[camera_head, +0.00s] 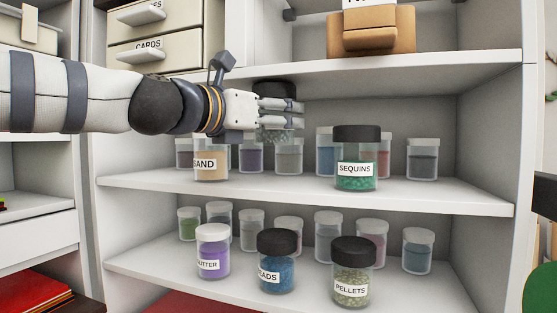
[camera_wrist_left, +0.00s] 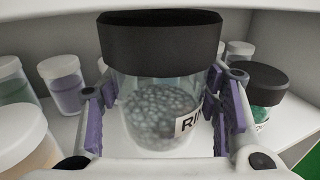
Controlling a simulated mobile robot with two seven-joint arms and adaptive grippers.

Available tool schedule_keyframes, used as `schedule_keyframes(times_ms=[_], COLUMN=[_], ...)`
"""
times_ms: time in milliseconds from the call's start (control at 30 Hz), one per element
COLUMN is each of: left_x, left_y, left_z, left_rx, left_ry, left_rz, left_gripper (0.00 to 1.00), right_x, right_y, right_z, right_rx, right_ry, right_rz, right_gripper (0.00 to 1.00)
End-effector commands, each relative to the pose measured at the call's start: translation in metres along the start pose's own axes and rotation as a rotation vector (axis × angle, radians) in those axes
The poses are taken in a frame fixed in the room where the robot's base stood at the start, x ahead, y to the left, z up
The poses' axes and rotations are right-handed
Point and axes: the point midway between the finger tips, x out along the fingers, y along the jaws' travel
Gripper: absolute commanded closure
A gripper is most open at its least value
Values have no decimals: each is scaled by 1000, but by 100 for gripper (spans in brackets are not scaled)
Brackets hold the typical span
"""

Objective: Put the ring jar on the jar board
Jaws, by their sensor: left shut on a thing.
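The ring jar is a clear jar with a black lid and grey-blue beads; its body (camera_head: 275,134) shows below my left gripper (camera_head: 290,108) in the head view. In the left wrist view the jar (camera_wrist_left: 155,108) stands upright between the purple-padded fingers, with a label starting "RI" at its right side. My left gripper is shut on it and holds it above the middle shelf, between the sand jar (camera_head: 211,165) and the sequins jar (camera_head: 356,172). I cannot make out the jar board. My right gripper is not in view.
The middle shelf (camera_head: 300,188) has a back row of plain jars. The lower shelf (camera_head: 310,291) holds glitter (camera_head: 213,250), beads (camera_head: 278,262) and pellets (camera_head: 350,272) jars in front. The upper shelf (camera_head: 470,60) is close above the gripper. A green thing (camera_head: 541,290) is at lower right.

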Motion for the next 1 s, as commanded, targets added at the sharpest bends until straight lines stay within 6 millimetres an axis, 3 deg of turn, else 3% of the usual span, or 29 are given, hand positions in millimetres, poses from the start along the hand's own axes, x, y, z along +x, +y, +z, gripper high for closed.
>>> schedule_keyframes(times_ms=[100,467,867,900,967,1000], left_x=[16,15,17,17,17,17], left_y=[7,6,6,6,6,6], left_z=[-10,-69,-73,-74,-73,-73], left_rx=[-5,-4,0,0,1,1], left_ry=[4,4,-1,0,0,-1], left_rz=[0,-1,1,0,0,0], left_gripper=[81,81,81,38,25,23], right_x=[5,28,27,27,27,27], right_y=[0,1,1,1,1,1], right_z=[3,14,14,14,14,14], right_rx=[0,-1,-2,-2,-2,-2], right_ry=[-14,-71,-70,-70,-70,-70], right_rz=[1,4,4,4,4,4], right_gripper=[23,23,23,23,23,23])
